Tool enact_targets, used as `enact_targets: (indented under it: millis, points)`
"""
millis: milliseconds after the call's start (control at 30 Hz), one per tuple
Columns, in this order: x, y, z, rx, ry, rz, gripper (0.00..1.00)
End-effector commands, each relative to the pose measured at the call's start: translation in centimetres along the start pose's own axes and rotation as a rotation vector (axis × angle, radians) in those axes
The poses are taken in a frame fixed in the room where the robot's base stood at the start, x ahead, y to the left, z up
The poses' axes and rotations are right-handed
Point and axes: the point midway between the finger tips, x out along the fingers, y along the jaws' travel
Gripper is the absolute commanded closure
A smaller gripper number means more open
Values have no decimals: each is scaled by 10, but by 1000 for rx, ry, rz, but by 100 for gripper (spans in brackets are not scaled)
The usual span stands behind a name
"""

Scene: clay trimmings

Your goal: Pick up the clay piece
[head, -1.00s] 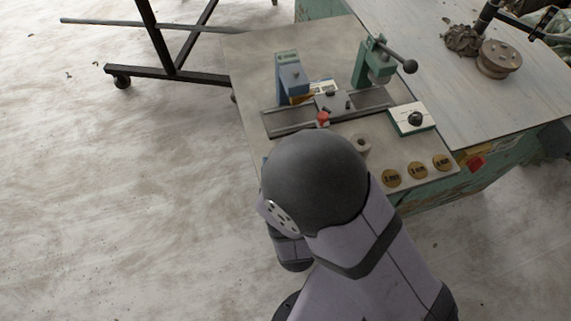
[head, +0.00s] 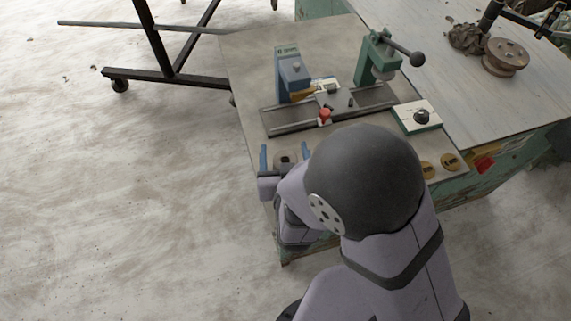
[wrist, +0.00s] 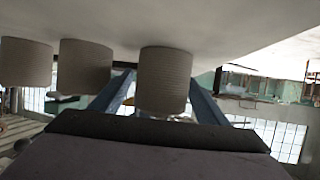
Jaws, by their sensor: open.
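A grey cylindrical clay piece (head: 285,161) with a dark opening on top stands near the table's front left edge in the head view. My gripper (head: 284,154) is open, its two blue fingers on either side of this piece. In the wrist view, which appears upside down, the ribbed clay piece (wrist: 164,80) shows between the fingers of my gripper (wrist: 163,84), with a gap visible at each side. Two similar grey cylinders, a nearer one (wrist: 86,65) and a farther one (wrist: 26,62), stand to its left in that view. My arm hides them in the head view.
Behind the piece are a rail fixture (head: 330,107) with a red knob (head: 325,115), a blue upright block (head: 293,74) and a green lever press (head: 380,60). A white box with a black knob (head: 421,117) and brass discs (head: 450,161) lie right. The table's left corner is clear.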

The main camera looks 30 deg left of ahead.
Motion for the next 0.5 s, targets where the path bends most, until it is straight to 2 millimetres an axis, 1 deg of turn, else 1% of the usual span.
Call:
enact_targets:
  millis: [200,233,267,300,367,400,433,500]
  points:
    - [0,0,0,0,0,0,32]
    - [0,0,0,0,0,0,36]
    - [0,0,0,0,0,0,44]
    - [0,0,0,0,0,0,53]
    - [0,0,0,0,0,0,68]
    - [0,0,0,0,0,0,77]
    - [0,0,0,0,0,0,83]
    - [0,0,-1,1,3,-1,83]
